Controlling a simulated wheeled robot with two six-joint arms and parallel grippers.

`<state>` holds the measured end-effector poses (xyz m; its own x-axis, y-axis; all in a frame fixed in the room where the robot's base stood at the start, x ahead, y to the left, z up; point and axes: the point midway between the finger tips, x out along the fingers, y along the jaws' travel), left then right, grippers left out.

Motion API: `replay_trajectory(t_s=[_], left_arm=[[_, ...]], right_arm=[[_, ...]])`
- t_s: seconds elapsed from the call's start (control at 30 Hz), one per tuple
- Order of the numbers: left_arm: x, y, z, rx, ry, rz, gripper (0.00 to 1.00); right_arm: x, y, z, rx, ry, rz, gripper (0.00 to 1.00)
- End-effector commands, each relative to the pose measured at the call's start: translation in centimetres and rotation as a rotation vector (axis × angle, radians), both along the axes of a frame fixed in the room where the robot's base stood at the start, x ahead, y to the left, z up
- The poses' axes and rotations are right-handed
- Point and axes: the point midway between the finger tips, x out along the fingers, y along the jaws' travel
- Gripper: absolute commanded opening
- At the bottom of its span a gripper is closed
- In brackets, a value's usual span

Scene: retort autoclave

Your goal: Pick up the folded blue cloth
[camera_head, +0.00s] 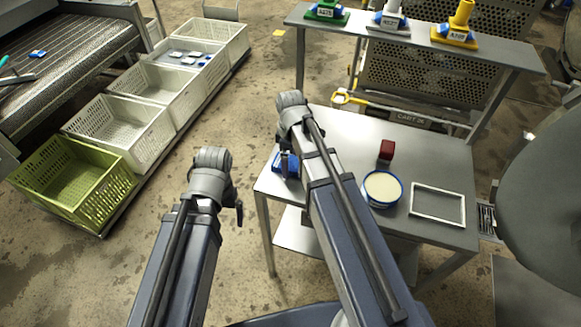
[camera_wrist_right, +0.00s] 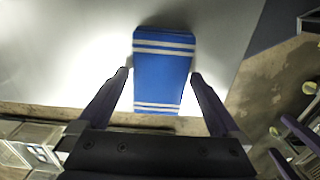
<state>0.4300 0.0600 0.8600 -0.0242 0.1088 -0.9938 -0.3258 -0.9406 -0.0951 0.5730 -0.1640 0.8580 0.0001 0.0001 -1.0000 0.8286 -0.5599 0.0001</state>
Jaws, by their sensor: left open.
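The folded blue cloth (camera_head: 292,163), with white stripes, lies at the left edge of the grey table, partly hidden behind my right gripper (camera_head: 284,164). In the right wrist view the cloth (camera_wrist_right: 162,82) lies flat, lengthwise between the two fingers of my right gripper (camera_wrist_right: 160,76). These fingers are spread wide, with one on each side of the cloth. I cannot tell whether they touch it. My left gripper (camera_head: 238,211) is open and empty, over the floor left of the table.
On the grey table (camera_head: 345,140) stand a dark red block (camera_head: 386,150), a blue-rimmed bowl (camera_head: 382,189) and a white frame (camera_head: 437,204). A shelf (camera_head: 420,40) above holds green, white and yellow labelled items. Crates (camera_head: 120,130) line the left, including a green one (camera_head: 70,175).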

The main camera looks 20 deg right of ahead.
Motion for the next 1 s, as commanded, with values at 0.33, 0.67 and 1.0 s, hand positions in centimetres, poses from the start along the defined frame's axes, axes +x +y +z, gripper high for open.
replay_trajectory(t_s=[0.33,0.67,1.0], left_arm=[[0.00,0.00,0.02,0.000,0.000,0.000,1.00],[0.00,0.00,0.02,0.000,0.000,0.000,1.00],[0.00,0.00,0.43,0.000,0.000,0.000,1.00]], right_arm=[[0.00,0.00,0.02,0.000,0.000,0.000,0.62],[0.01,0.01,0.02,0.000,0.000,0.000,0.27],[0.00,0.00,0.43,0.000,0.000,0.000,0.18]])
